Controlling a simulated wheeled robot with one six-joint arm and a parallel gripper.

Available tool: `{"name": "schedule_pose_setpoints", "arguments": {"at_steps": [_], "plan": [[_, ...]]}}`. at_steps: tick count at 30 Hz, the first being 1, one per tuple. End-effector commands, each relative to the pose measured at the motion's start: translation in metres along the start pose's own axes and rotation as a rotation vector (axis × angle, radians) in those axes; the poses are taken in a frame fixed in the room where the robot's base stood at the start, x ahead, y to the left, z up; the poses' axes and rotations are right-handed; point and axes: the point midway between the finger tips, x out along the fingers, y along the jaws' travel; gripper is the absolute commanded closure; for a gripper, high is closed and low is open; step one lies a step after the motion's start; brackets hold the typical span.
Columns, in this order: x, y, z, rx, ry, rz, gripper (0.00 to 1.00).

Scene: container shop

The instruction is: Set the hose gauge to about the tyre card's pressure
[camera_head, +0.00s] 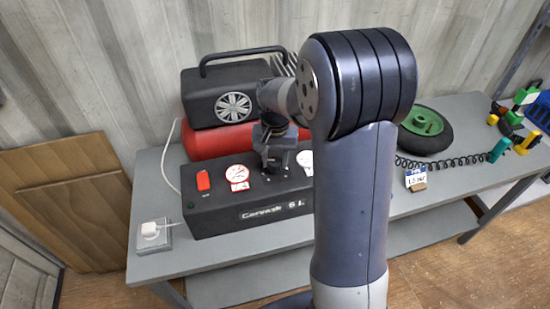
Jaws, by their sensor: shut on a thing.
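My gripper (272,163) points down at the top of the black compressor box (215,205), between two round white gauges. It is shut on a small dark part there, seemingly a knob, which the fingers mostly hide. The left gauge (238,173) is in full view, but its needle is too small to read. The right gauge (305,159) is partly hidden behind my arm. Which one is the hose gauge I cannot tell. The tyre card (415,176), white and blue, stands on the bench in front of the tyre (426,137); its figure is too small to read surely.
A red switch (203,180) sits on the box's left top. Behind are a red tank (205,141) and a black motor housing (215,93). A plug in a socket (150,232) is at the bench's left. A coiled black hose (450,162) runs right towards coloured tools.

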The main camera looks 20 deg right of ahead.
Motion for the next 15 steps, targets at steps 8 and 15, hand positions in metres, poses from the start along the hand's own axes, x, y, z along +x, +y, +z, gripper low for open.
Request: {"name": "schedule_pose_setpoints", "arguments": {"at_steps": [8,15], "plan": [[-0.0009,-0.0002,-0.0006,0.032,0.003,-0.001,0.85],[-0.0010,-0.0002,-0.0007,0.033,0.003,-0.001,0.85]]}}
